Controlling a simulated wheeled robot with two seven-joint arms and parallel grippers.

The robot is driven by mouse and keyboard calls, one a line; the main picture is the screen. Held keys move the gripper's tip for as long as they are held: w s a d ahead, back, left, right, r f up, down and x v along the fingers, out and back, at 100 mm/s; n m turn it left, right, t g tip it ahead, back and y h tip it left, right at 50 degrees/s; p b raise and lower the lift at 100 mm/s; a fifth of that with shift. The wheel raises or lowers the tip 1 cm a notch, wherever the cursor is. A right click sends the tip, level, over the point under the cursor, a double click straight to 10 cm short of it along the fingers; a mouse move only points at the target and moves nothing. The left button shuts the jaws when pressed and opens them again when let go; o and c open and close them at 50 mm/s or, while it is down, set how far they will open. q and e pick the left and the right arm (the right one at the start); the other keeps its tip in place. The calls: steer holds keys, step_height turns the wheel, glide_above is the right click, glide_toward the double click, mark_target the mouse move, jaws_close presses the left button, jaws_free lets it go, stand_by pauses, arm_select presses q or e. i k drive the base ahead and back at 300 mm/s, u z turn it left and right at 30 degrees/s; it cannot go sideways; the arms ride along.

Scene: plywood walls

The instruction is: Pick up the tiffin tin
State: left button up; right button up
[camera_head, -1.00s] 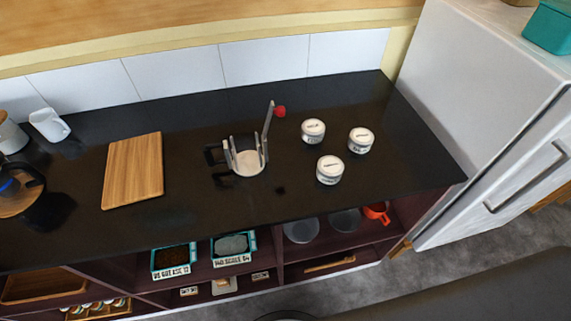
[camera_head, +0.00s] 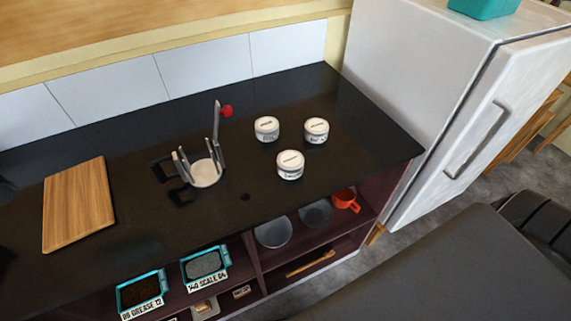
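No object in view is clearly marked as a tiffin tin. A teal container (camera_head: 484,8) stands on top of the white fridge at the upper right, cut off by the top edge, so I cannot tell whether it is the tin. Three small round white-lidded jars with labels stand on the black counter: a left one (camera_head: 267,129), a right one (camera_head: 316,131) and a front one (camera_head: 290,165). Their labels are too small to read. Neither of my grippers is in view.
The black counter (camera_head: 350,110) holds a wooden board (camera_head: 78,205) and a metal stand with a red knob (camera_head: 207,172). Shelves below hold teal trays (camera_head: 205,264), bowls (camera_head: 273,232) and an orange cup (camera_head: 346,200). A white fridge (camera_head: 420,75) stands at right. Dark grey furniture (camera_head: 470,270) fills the lower right.

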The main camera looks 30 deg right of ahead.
mark_target(290, 163)
steer(key=u, duration=2.05)
steer(key=k, duration=2.2)
steer(key=z, duration=0.25)
